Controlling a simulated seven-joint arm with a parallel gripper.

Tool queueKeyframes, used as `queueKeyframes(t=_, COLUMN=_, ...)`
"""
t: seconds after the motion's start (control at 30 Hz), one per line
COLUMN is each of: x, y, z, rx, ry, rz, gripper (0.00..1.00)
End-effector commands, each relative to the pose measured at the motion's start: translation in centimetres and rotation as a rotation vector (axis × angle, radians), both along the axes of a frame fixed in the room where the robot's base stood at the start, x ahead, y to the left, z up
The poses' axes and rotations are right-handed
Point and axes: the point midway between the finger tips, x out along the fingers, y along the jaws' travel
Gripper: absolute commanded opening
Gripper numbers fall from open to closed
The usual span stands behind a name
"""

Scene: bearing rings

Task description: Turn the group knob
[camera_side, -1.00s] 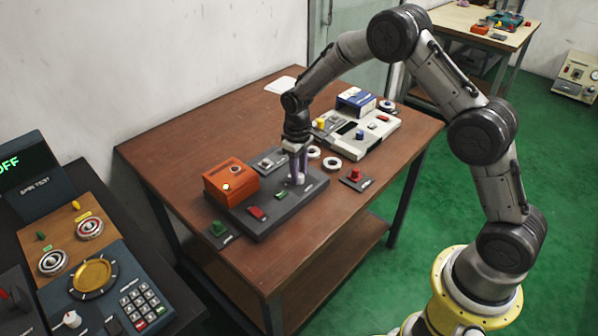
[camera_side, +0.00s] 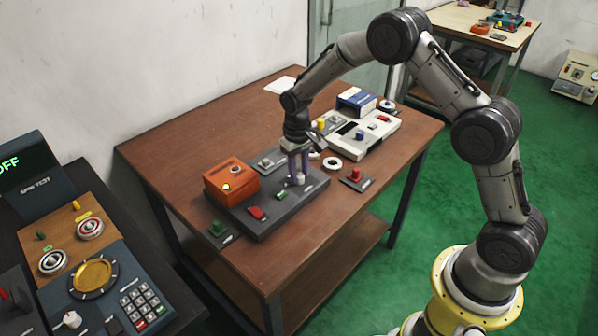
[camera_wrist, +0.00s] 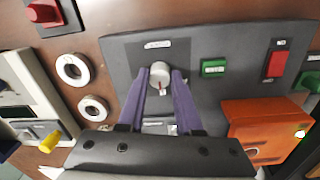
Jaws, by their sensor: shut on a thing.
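The group knob (camera_wrist: 160,73) is a small white-grey knob with a red mark, on the dark grey panel (camera_wrist: 205,45) below a small label. In the side view the knob (camera_side: 300,179) sits near the right part of that panel. My gripper (camera_wrist: 161,78) points down at it, with a purple finger on each side, shut on the knob. In the side view my gripper (camera_side: 299,180) stands over the panel, and its fingers partly hide the knob.
An orange box (camera_side: 231,182) with a lit lamp stands on the panel, near green (camera_wrist: 214,65) and red (camera_wrist: 276,65) buttons. White rings (camera_wrist: 72,69) lie beside the panel. A red button (camera_side: 355,175) and a white device (camera_side: 362,137) stand to the right.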

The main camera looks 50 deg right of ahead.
Motion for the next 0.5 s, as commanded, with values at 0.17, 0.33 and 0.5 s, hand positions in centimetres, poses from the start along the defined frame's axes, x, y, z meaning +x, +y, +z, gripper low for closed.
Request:
queueKeyframes(t=0.17, x=0.07, y=0.00, z=0.19, rx=0.000, ry=-0.002, rz=0.001, gripper=0.44)
queueKeyframes(t=0.33, x=0.04, y=0.01, z=0.11, rx=0.000, ry=-0.001, rz=0.001, gripper=0.64)
queueKeyframes(t=0.5, x=0.02, y=0.00, z=0.06, rx=0.000, ry=-0.001, rz=0.001, gripper=0.64)
